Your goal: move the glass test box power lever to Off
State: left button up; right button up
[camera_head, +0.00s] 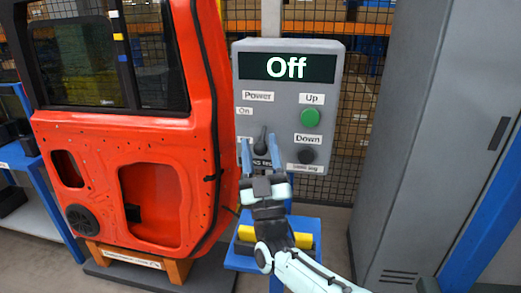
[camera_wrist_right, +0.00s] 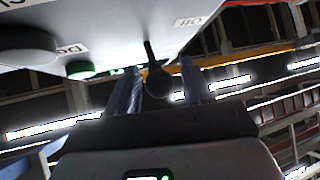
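The glass test box (camera_head: 324,185) is a grey panel whose dark display (camera_head: 287,67) reads "Off". Its dark power lever (camera_head: 263,136) is below the "Power" label, with an "On" label to its upper left. A lower label is partly hidden by a finger. My right gripper (camera_head: 259,150) is open at the lever, its two blue fingers on either side of it. In the right wrist view the lever's round knob (camera_wrist_right: 158,82) shows between the spread fingers (camera_wrist_right: 160,88); contact cannot be told. My left gripper is not in view.
A green "Up" button (camera_head: 310,117) and a dark "Down" button (camera_head: 306,157) are right of the lever. A red car door (camera_head: 105,130) on a stand is at left. A tall grey cabinet (camera_head: 420,140) is at right. A blue stand with a yellow part (camera_head: 300,240) is below.

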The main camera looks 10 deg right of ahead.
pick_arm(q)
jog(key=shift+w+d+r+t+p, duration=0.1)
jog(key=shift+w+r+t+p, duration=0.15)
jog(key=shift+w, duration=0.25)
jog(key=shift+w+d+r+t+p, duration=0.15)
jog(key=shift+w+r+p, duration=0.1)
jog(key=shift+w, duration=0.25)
pick_arm(e)
jog(key=v, duration=1.3)
jog(key=shift+f, duration=0.2)
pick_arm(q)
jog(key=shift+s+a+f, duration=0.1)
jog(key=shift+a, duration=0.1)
pick_arm(e)
jog(key=shift+s, duration=0.1)
